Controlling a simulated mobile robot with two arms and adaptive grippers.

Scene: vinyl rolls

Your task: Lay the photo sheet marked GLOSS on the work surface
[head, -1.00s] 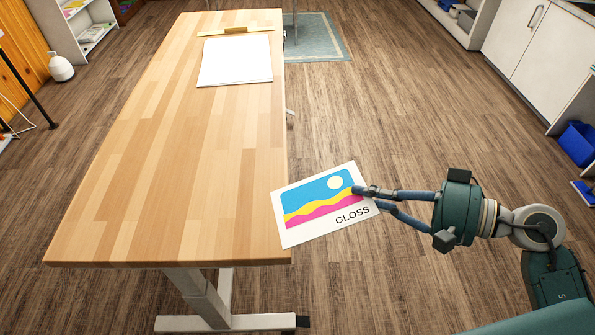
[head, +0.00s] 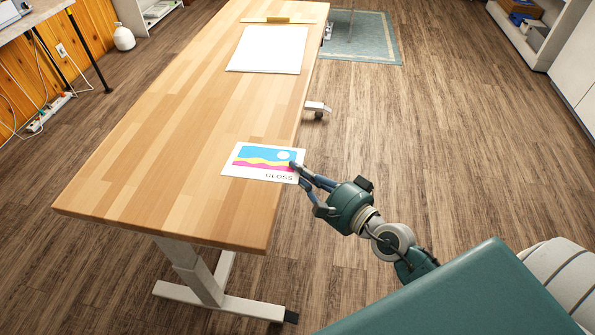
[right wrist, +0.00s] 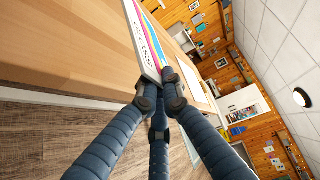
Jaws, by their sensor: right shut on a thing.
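The photo sheet marked GLOSS (head: 262,166) shows a blue, yellow and pink picture with a white sun. It is over the right edge of the wooden work surface (head: 170,150) in the head view; I cannot tell whether it touches the wood. My right gripper (head: 300,172) is shut on the sheet's right edge, with the arm beyond the table's side. In the right wrist view the sheet (right wrist: 147,40) is seen nearly edge-on, pinched between the fingertips (right wrist: 160,92). My left gripper is not in view.
A stack of white paper (head: 268,50) lies toward the far end of the table, with a wooden strip with a block (head: 278,20) behind it. The near and middle tabletop is bare. A white table leg (head: 200,280) stands below.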

